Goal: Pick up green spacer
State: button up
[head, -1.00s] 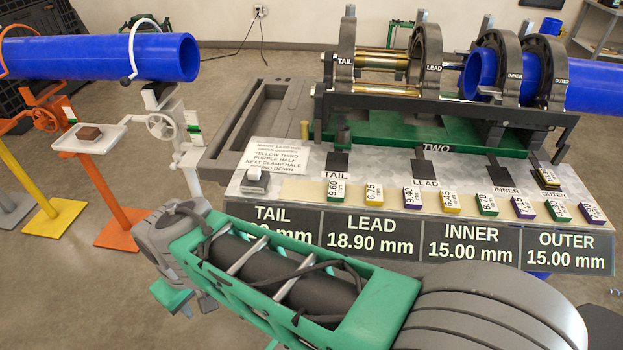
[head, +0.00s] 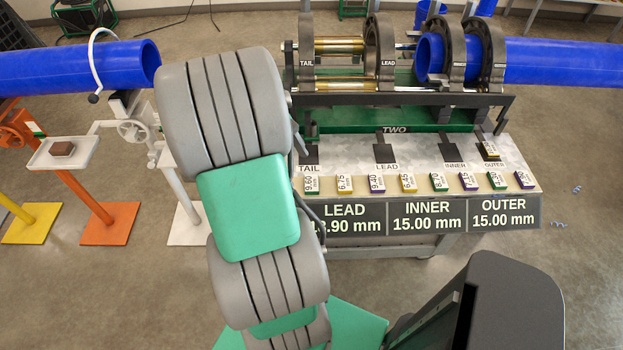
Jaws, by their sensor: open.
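Small labelled spacers stand in a row on the front ledge of the cart. Green-edged ones are the 9.60 mm spacer (head: 311,185) at the left end, the 8.70 mm spacer (head: 439,182) right of the middle, and a third green spacer (head: 497,181) near the right end, its label too small to read. Yellow and purple spacers stand between them. My arm rises in front of the cart's left part and hides the TAIL sign. My gripper is not in view.
A yellow spacer (head: 489,150) lies at the OUTER slot. The clamp fixture (head: 400,98) and blue pipe (head: 560,66) stand behind the ledge. Another blue pipe (head: 70,67) rests on stands at left. Open floor lies right of the cart.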

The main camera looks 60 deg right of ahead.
aim_at(311, 183)
jog(key=s+f+n, duration=0.1)
jog(key=f, duration=0.1)
jog(key=s+d+f+n, duration=0.1)
jog(key=f+n, duration=0.1)
jog(key=s+f+n, duration=0.1)
jog(key=f, duration=0.1)
jog(key=shift+s+d+f+n+p, duration=0.15)
jog(key=shift+d+f+n+p, duration=0.05)
jog(key=shift+d+n+p, duration=0.2)
jog(key=shift+c, duration=0.2)
jog(key=c, duration=1.4)
